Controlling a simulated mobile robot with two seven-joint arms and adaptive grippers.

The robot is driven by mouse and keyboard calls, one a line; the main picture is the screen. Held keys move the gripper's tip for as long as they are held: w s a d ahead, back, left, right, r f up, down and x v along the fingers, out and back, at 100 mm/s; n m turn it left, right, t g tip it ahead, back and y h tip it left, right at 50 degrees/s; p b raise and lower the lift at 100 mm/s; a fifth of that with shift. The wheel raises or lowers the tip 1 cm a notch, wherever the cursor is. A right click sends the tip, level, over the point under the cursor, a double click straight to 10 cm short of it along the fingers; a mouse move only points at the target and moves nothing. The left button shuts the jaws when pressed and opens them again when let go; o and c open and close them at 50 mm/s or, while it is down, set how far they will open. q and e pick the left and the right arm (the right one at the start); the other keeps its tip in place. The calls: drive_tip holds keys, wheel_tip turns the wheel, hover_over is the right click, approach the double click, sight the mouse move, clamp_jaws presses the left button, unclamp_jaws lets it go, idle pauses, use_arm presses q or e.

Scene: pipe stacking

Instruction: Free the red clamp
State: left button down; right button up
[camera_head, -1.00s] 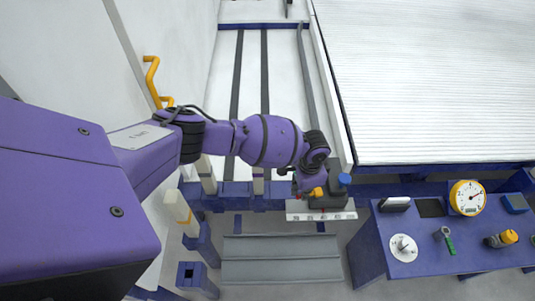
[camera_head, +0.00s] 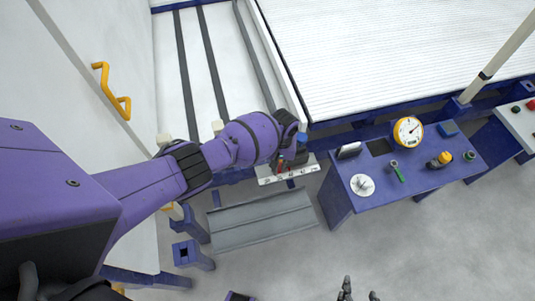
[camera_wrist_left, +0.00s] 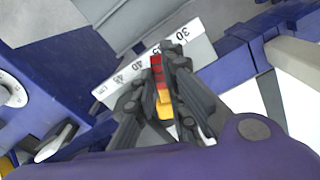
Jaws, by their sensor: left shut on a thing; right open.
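The red clamp (camera_wrist_left: 157,68) shows in the left wrist view as a narrow red piece with a yellow part below it. It lies between the dark fingers of my left gripper (camera_wrist_left: 158,80), which is shut on it, at the edge of a white ruler strip (camera_wrist_left: 195,38). In the head view my left gripper (camera_head: 286,160) is over the ruler strip (camera_head: 268,180), and its arm hides most of the clamp. Whether the clamp still grips the strip cannot be told. My right gripper (camera_head: 359,292) is open and empty at the bottom edge, over the floor.
A grey metal sheet (camera_head: 262,220) lies below the strip. A white ribbed bed (camera_head: 390,50) is behind. The floor at lower right is clear.

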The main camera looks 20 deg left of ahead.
use_arm(q)
drive_tip(key=shift+w+d+r+n+p, duration=0.1)
drive_tip(key=shift+w+d+n, duration=0.2)
drive_tip(key=shift+n, duration=0.45)
drive_tip(key=shift+w+d+n+p, duration=0.1)
drive_tip(key=shift+d+n, duration=0.3)
drive_tip(key=shift+n, duration=0.4)
drive_tip(key=shift+w+d+r+n+p, duration=0.15)
drive_tip(key=shift+d+n, duration=0.2)
drive_tip(key=shift+n, duration=0.4)
drive_tip(key=shift+w+f, duration=0.1)
drive_tip(key=c, duration=1.8)
unclamp_jaws()
wheel_tip(320, 180, up, 12)
drive_tip(key=shift+f, duration=0.1)
